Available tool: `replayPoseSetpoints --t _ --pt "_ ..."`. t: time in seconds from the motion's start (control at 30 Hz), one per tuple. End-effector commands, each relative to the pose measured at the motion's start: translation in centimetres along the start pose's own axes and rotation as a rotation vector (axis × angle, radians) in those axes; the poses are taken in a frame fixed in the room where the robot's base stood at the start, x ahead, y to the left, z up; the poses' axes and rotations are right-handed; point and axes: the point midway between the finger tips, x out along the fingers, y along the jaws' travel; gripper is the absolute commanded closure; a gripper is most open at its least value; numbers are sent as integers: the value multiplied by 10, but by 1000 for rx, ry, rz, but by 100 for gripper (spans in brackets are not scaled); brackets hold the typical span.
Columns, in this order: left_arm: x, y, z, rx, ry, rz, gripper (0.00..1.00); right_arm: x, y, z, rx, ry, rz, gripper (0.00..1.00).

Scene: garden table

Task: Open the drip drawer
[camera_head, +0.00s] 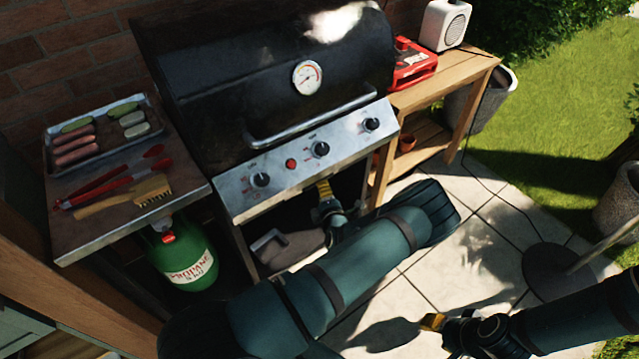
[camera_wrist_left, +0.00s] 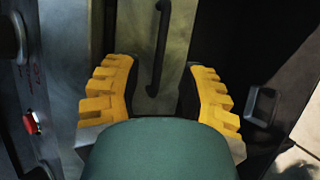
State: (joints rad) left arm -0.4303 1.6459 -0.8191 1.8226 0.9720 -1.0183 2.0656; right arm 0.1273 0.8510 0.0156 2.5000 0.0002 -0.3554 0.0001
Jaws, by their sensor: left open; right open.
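The drip drawer front (camera_wrist_left: 138,35) shows in the left wrist view as a grey-green panel below the knob panel. A dark bar handle (camera_wrist_left: 158,50) is on it. My left gripper (camera_wrist_left: 157,90) is open, its yellow fingers on either side of the handle's line; the handle lies just beyond the fingertips, not gripped. In the head view my left gripper (camera_head: 324,190) is just under the knob panel, and the drawer front there is largely hidden in shadow and behind the gripper. My right gripper (camera_head: 432,322) is open and empty over the paving, away from the grill.
The grill's knob panel (camera_head: 280,172) is right above my left gripper. A grey bracket-like handle (camera_head: 268,240) is lower in the cabinet. A green propane bottle (camera_head: 182,258) stands at left under the side shelf (camera_head: 85,235). Paving (camera_head: 480,240) at right is mostly clear.

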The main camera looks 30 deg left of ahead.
Motion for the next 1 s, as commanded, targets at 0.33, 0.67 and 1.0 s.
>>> replayPoseSetpoints --t 0.33,0.67,1.0 --pt "53 -1 0 0 0 0 59 11 4 -1 -1 6 0 53" --pt "62 0 0 1 0 -2 59 12 5 -2 -1 7 0 53" --pt "62 0 0 1 0 -1 100 12 5 -2 -1 7 0 53"
